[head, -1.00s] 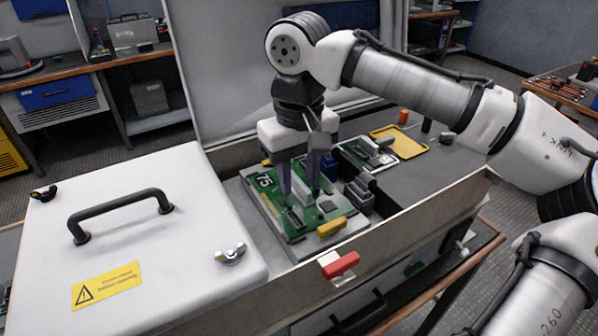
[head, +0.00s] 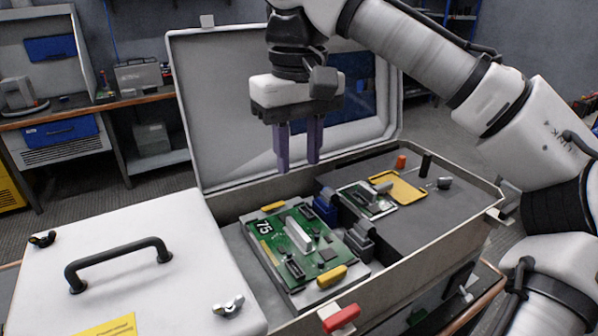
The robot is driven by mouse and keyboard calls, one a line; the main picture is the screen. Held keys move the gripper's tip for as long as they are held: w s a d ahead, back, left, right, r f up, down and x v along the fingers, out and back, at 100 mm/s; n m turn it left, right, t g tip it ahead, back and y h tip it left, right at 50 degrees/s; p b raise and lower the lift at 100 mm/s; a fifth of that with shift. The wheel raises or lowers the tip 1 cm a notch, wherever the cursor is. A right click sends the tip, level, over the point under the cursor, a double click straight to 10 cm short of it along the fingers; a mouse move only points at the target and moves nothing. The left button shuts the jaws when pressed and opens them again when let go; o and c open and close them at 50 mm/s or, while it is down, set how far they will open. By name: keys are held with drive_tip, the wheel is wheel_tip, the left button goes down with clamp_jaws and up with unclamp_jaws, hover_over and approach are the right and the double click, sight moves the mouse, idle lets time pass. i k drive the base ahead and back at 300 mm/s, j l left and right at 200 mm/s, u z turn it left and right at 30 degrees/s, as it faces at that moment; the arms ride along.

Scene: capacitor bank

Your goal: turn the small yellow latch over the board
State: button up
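The green board (head: 275,247), marked 75, lies in the open case on a grey base. A small yellow latch (head: 331,276) sits at its near right edge, and its inner end seems to lap over the board. A second small yellow piece (head: 272,207) shows at the board's far edge. My gripper (head: 299,167) hangs above the far part of the board, pointing down. Its two purple fingers are apart with nothing between them, clear of both yellow pieces. A white upright block (head: 298,234) stands on the board.
A white lid with a black handle (head: 118,260) covers the left side. A red latch (head: 340,319) is on the front wall. Dark connectors (head: 356,238) stand right of the board. A smaller board (head: 366,199) and yellow tray (head: 398,187) lie farther right. The raised case lid (head: 225,115) stands behind.

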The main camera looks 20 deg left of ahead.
sight(330, 278)
drive_tip(key=k, duration=1)
